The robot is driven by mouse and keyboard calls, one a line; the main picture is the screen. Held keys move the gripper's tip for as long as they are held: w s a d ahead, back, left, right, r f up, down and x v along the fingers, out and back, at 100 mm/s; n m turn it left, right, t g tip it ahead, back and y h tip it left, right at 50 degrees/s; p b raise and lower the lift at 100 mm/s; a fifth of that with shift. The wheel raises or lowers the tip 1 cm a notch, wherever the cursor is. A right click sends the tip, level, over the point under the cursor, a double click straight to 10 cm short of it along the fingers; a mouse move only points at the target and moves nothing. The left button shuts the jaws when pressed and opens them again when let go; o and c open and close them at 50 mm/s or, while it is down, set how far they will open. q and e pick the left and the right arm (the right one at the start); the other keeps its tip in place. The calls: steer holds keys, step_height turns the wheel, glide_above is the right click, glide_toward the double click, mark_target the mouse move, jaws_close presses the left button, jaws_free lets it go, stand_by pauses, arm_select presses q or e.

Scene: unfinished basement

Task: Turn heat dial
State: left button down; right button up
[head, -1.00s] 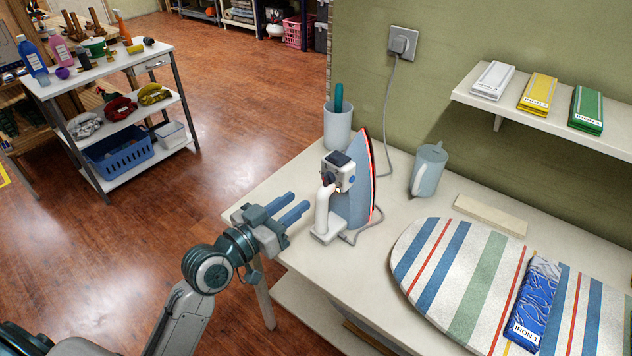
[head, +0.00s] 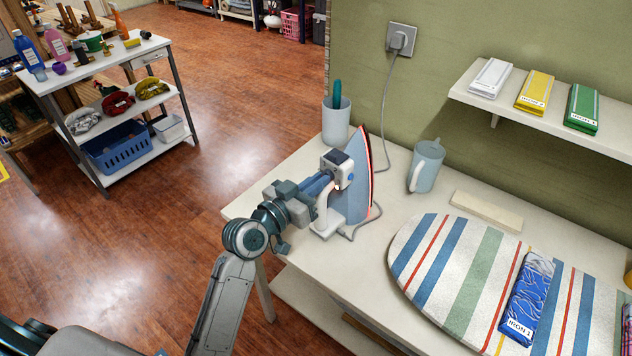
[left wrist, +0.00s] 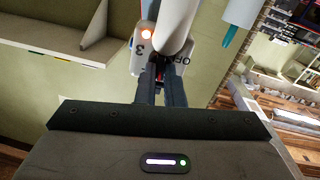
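The heat dial lies between these marks, mostly hidden behind my fingertips. My left gripper (head: 328,181) is at the iron's control face; it also shows in the left wrist view (left wrist: 160,82). Its two fingers have a narrow, dark gap between them at the dial. I cannot tell whether they grip it. My right gripper is not in view.
A striped ironing board (head: 480,270) holds a blue folded cloth (head: 527,297). A light-blue pitcher (head: 427,166) and a cup (head: 336,122) stand behind the iron. The iron's cord runs to a wall socket (head: 400,40). A shelf (head: 560,108) holds folded cloths.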

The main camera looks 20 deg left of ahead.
arm_select(q)
steer(key=n+p, duration=0.2)
steer(key=n, duration=0.3)
steer(key=shift+a, duration=0.1)
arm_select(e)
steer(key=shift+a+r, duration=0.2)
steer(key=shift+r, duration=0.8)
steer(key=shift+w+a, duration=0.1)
arm_select(q)
steer(key=c, duration=1.5)
jaws_free()
steer(key=shift+c, duration=0.2)
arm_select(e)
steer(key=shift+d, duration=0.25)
